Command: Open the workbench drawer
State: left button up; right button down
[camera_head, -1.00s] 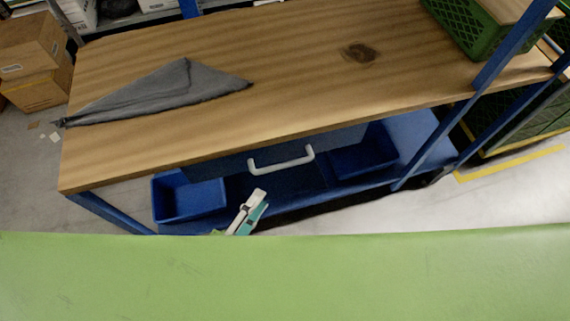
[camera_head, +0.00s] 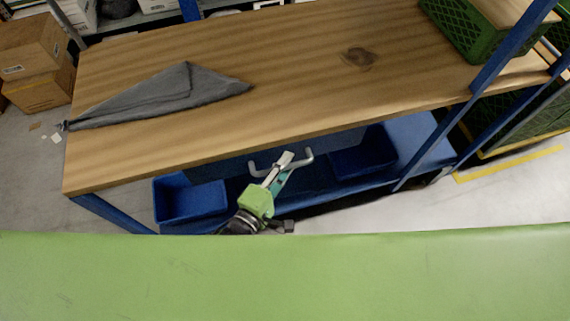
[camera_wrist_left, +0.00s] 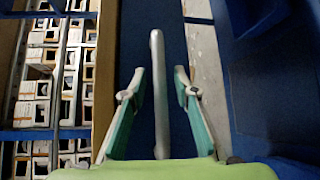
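The workbench (camera_head: 230,120) has a wooden top and a blue frame. The dark blue drawer (camera_head: 335,144) sits under its front edge and looks shut. Its pale bar handle (camera_head: 307,158) stands out from the drawer front. My left gripper (camera_head: 284,161) is open at the handle, its fingers hiding the middle of the bar. In the left wrist view the handle (camera_wrist_left: 157,50) runs between the two open fingers of the gripper (camera_wrist_left: 159,74), with gaps on both sides. My right gripper is not in view.
A grey cloth (camera_head: 170,92) and a green crate (camera_head: 462,35) are on the benchtop. Blue bins (camera_head: 190,201) stand on the shelf below the drawer. A blue upright (camera_head: 500,60) rises at the right. Cardboard boxes (camera_head: 38,88) stand at the left.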

pick_arm(q)
grip_shut()
